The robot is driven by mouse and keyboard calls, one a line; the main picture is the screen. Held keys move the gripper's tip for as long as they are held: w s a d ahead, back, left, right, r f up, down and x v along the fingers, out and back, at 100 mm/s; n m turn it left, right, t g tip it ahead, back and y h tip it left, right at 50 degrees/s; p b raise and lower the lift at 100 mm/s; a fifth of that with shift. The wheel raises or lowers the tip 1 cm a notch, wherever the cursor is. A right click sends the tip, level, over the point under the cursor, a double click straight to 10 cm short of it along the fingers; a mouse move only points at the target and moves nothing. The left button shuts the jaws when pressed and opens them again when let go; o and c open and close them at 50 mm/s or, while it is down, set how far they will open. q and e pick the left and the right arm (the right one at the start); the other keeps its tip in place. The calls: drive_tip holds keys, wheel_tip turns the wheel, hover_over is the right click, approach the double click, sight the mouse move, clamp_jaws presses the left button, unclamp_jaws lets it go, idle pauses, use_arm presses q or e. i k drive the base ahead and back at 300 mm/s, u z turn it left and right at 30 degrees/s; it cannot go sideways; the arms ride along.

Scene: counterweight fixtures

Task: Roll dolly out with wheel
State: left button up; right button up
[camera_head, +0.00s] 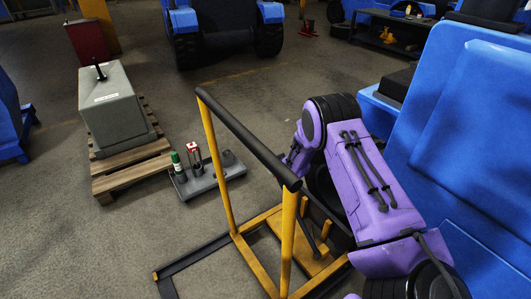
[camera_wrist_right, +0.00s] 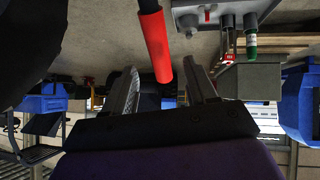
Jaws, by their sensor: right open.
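A yellow-framed dolly (camera_head: 213,150) with a black top bar (camera_head: 245,133) stands in the centre of the head view. Its dark foot (camera_head: 195,262) lies on the floor at the front left. A dark rounded shape behind the frame is mostly hidden by my purple right arm; I cannot tell if it is a wheel. My right gripper (camera_wrist_right: 164,82) is open in the right wrist view. A red sleeve (camera_wrist_right: 154,47) on a dark rod runs between its fingers; I cannot tell if they touch it. My left gripper is not in view.
A grey block (camera_head: 112,108) sits on a wooden pallet (camera_head: 130,177). A big blue body (camera_head: 455,130) stands close at the right. Floor at front left is clear.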

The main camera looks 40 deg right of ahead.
sight(281, 218)
drive_tip(key=k, duration=1)
